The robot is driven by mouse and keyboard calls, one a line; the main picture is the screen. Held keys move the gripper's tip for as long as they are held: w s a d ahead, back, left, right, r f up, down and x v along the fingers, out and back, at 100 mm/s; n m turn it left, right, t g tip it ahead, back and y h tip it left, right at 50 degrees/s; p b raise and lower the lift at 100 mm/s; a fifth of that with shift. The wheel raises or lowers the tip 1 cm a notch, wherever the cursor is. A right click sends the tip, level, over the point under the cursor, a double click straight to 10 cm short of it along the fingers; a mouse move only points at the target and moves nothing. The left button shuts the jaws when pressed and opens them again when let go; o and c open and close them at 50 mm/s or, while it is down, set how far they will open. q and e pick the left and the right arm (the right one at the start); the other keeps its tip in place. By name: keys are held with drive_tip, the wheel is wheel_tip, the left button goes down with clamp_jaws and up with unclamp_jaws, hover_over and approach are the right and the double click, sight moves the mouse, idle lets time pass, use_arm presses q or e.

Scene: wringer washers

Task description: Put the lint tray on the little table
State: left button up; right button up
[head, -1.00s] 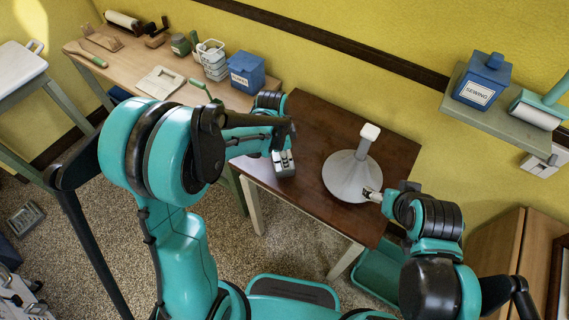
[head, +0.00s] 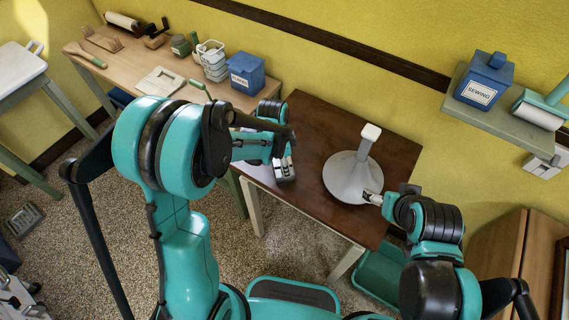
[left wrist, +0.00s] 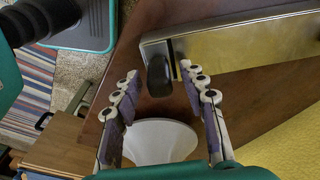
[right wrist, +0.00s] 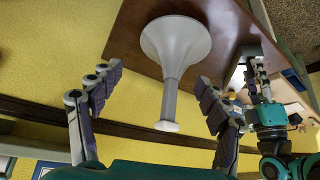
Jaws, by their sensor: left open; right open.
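The lint tray (left wrist: 240,48) looks like a shiny metal box with a dark knob (left wrist: 158,76) on its end. In the left wrist view it lies on the brown table (head: 315,125); in the head view my left arm hides most or all of it. My left gripper (head: 284,168) is low over the table's left part. In the left wrist view it is open, with the knob in line between its fingertips; contact cannot be told. My right gripper (right wrist: 156,78) is open, beside a white cone with an upright stem (head: 350,176), the stem showing between its fingers.
The white cone stands on the right half of the brown table. A longer wooden table (head: 130,62) at the back left holds a blue box (head: 246,73), a white basket (head: 212,61) and other items. A wall shelf (head: 500,118) is at the right. The brown table's back is clear.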

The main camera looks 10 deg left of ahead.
use_arm(q)
wheel_tip(320, 180, up, 12)
drive_tip(key=a+p, duration=0.1)
drive_tip(key=p, duration=0.2)
drive_tip(key=s+a+r+n+t, duration=0.3)
drive_tip(key=s+n, duration=0.3)
drive_tip(key=s, duration=0.1)
drive_tip(key=s+a+r+n+t+y, duration=0.1)
drive_tip(key=s+a+r+n+t, duration=0.2)
drive_tip(key=s+n, duration=0.4)
drive_tip(key=shift+s+a+r+t, duration=0.3)
drive_tip(key=shift+a+r, duration=0.05)
drive_tip(key=shift+r, duration=0.05)
drive_tip(key=shift+f, duration=0.1)
wheel_tip(320, 180, down, 9)
drive_tip(key=b, duration=0.9)
